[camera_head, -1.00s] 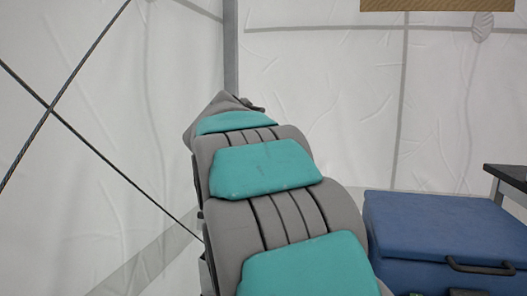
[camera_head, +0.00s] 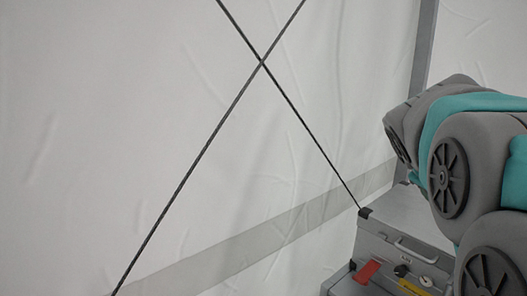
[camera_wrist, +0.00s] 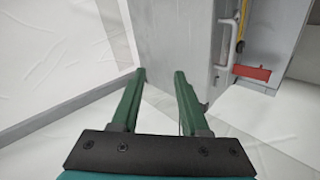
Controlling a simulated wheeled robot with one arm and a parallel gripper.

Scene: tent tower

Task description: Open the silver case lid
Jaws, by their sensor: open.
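The silver case (camera_head: 395,226) stands at the lower right of the head view, partly hidden behind my arm. Its lid looks shut. In the wrist view, the grey side of the case (camera_wrist: 172,35) fills the upper middle, with the handle (camera_wrist: 228,45) and the red part (camera_wrist: 252,72) to the right. My gripper (camera_wrist: 161,75) is open and empty, its green fingers pointing toward the case side. I cannot tell whether they touch it.
White tent wall (camera_head: 130,120) fills most of the head view, with two crossed dark cables (camera_head: 263,62) in front of it. A grey tent pole (camera_head: 423,45) stands at the upper right. Pale floor lies around the case.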

